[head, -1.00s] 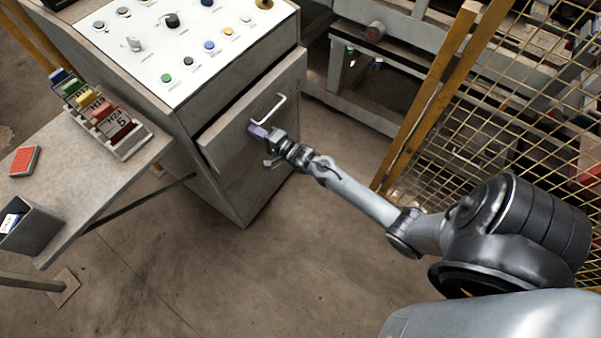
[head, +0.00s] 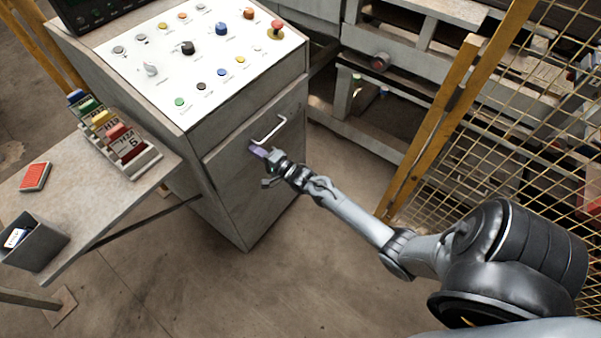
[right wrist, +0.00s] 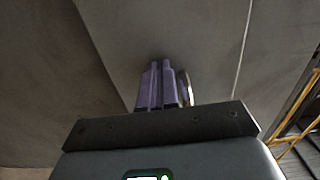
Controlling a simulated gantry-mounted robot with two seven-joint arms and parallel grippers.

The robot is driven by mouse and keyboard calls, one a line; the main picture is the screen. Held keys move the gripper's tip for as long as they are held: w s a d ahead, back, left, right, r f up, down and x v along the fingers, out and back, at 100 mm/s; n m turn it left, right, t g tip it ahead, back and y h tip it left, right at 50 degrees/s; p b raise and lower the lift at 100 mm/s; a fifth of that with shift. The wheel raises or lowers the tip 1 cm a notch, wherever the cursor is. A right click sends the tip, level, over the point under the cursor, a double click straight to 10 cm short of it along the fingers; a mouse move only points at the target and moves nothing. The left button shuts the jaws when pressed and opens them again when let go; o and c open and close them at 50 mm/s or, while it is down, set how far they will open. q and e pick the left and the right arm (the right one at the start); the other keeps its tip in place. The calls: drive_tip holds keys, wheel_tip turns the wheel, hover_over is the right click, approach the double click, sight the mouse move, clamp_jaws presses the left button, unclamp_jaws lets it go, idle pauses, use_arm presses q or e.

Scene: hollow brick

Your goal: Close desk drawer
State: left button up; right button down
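The drawer front (head: 235,165) is a grey panel on the control cabinet below its white button panel. It looks flush or almost flush with the cabinet. A pale bar handle (head: 270,132) sits on its upper part. My right gripper (head: 257,150) is at the drawer front, just below the left end of the handle. In the right wrist view its purple fingers (right wrist: 157,86) are together, pointing at the grey panel, with part of the handle (right wrist: 185,88) just to their right. Nothing shows between the fingers. Whether the tips touch the panel is hard to tell. My left gripper is out of view.
The button panel (head: 205,55) tops the cabinet. A side table (head: 75,195) at the left holds a rack of coloured stamps (head: 115,135), a red card deck (head: 34,177) and a dark bin (head: 35,240). A yellow mesh fence (head: 480,130) stands at the right. The floor in front is clear.

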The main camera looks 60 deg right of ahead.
drive_tip(key=s+a+f+p, duration=0.1)
drive_tip(key=s+p, duration=0.1)
drive_tip(key=s, duration=0.6)
drive_tip(key=s+a+f+p, duration=0.1)
drive_tip(key=s+a+p, duration=0.1)
drive_tip(key=s, duration=0.6)
drive_tip(key=s+a+r+n+g+y, duration=0.1)
drive_tip(key=s+a+r+n+g, duration=0.2)
drive_tip(key=a, duration=0.5)
drive_tip(key=s+a+r+n+g+y, duration=0.1)
drive_tip(key=a+r+n+g, duration=0.25)
drive_tip(key=a+n, duration=0.35)
drive_tip(key=s+a+r+n+g, duration=0.1)
drive_tip(key=s+a+n+g, duration=0.1)
drive_tip(key=s+n+g, duration=0.3)
drive_tip(key=s+a+r+n+g, duration=0.1)
drive_tip(key=s+r+n+g, duration=0.15)
drive_tip(key=s+n, duration=0.45)
wheel_tip(320, 180, up, 29)
drive_tip(key=m+p, duration=0.1)
drive_tip(key=p, duration=2.9)
drive_tip(key=shift+s+a+h, duration=0.15)
drive_tip(key=shift+s+h, duration=0.15)
drive_tip(key=shift+s, duration=0.05)
drive_tip(key=shift+r, duration=0.1)
